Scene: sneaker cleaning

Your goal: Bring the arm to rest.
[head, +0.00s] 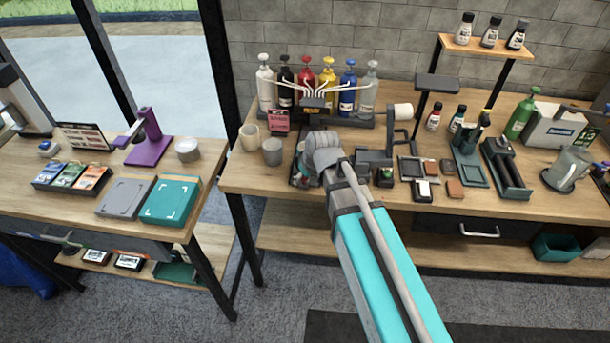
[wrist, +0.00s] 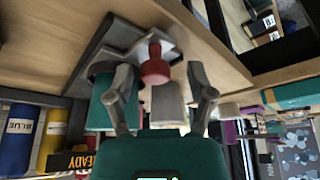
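My arm reaches from the bottom of the head view up to the front of the long workbench (head: 460,203). Its wrist end is over the bench, beside two grey cups, and hides my gripper there. In the wrist view my gripper (wrist: 160,80) shows two grey fingers spread apart, with nothing clasped between them. A red knob-topped piece (wrist: 155,68) on a pale grey plate shows beyond and between the fingertips. I cannot tell the exact gap between it and the fingers.
The light cup (head: 249,137) and grey cup (head: 272,151) stand left of my wrist. A rack of coloured bottles (head: 327,85) is behind. Small blocks, trays and a lamp-like stand (head: 402,112) are close on the right. A gap separates the left table (head: 60,205) from the bench.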

